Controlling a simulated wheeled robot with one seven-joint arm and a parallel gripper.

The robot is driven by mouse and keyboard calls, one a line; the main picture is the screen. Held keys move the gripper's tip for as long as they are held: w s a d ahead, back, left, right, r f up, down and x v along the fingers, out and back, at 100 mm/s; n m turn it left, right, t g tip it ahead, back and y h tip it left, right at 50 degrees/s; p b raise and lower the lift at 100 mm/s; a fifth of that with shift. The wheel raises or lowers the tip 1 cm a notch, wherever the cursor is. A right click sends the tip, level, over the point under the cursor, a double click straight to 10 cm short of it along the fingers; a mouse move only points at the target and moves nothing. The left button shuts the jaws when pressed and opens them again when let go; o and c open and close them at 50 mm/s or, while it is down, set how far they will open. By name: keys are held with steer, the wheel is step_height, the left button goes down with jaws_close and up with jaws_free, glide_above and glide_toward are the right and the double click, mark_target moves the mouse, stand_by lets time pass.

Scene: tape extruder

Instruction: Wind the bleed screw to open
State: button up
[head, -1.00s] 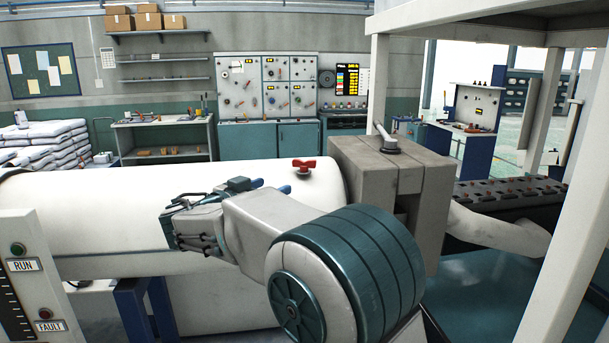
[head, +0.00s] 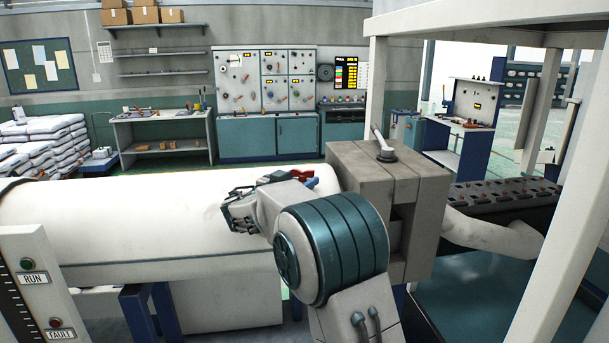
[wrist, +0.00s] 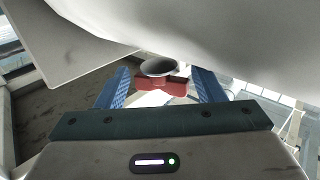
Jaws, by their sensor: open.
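The bleed screw (head: 300,175) has a red winged handle and stands on top of the white barrel (head: 110,215), near its right end. In the head view my gripper (head: 311,183) is at the handle and partly hides it. In the wrist view the red handle (wrist: 176,87) shows between the two blue fingers of my gripper (wrist: 161,80), with a round grey part (wrist: 158,67) on it. The fingers are apart, one to each side of the handle. I cannot tell whether either finger touches it.
A grey block (head: 375,205) with a lever on top stands just right of the screw and my arm. A white frame post (head: 560,200) rises at the right. A panel with RUN and FAULT buttons (head: 32,250) is at the lower left.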

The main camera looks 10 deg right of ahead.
steer(key=c, duration=0.6)
steer(key=shift+w+d+f, duration=0.1)
steer(key=shift+d+f, duration=0.05)
steer(key=shift+d, duration=0.1)
steer(key=shift+c, duration=0.3)
steer(key=shift+b, duration=0.6)
steer(key=shift+f+b, duration=0.2)
steer(key=shift+b, duration=0.75)
